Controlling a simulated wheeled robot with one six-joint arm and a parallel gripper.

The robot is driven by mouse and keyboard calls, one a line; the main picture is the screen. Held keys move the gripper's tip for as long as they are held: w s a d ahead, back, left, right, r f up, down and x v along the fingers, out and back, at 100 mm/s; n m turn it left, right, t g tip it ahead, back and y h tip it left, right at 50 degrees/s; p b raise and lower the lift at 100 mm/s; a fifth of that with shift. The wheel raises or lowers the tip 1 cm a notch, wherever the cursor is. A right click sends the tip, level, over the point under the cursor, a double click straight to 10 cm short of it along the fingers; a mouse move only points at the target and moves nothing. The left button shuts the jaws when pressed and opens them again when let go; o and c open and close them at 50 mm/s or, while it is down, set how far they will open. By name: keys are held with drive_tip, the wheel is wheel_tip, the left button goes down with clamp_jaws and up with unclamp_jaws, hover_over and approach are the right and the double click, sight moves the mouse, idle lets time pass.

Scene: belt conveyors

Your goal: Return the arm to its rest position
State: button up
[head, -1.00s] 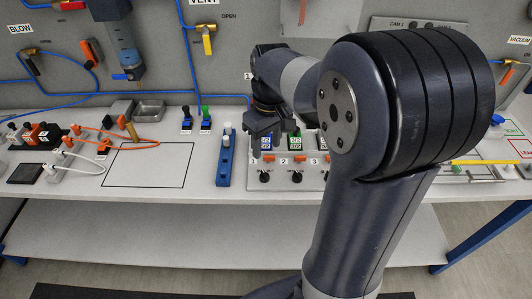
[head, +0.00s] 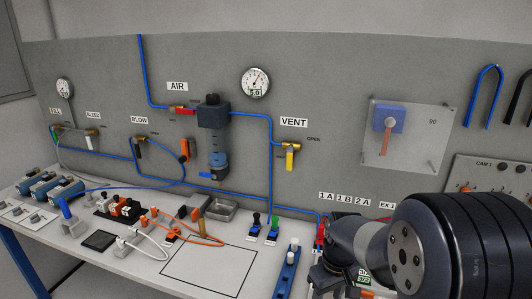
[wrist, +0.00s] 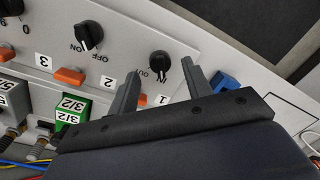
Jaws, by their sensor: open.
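My arm shows at the lower right of the head view, its dark rounded joint large in front of the bench. My gripper (wrist: 164,72) shows in the wrist view as two grey fingers standing apart on a dark bar, with nothing between them. It is over the switch panel, near the knob marked IN and OUT (wrist: 159,63) and the label 1. In the head view the gripper end is low beside the blue rack, partly cut off by the frame's lower edge.
The blue rack (head: 287,274) with white pegs stands left of my gripper. An upright grey board carries gauges (head: 255,83), blue hoses and the VENT valve (head: 290,158). A black-outlined area (head: 208,265) on the bench is clear.

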wheel_tip(320, 180, down, 2)
drive_tip(key=shift+a+f, duration=0.1)
idle(0.6)
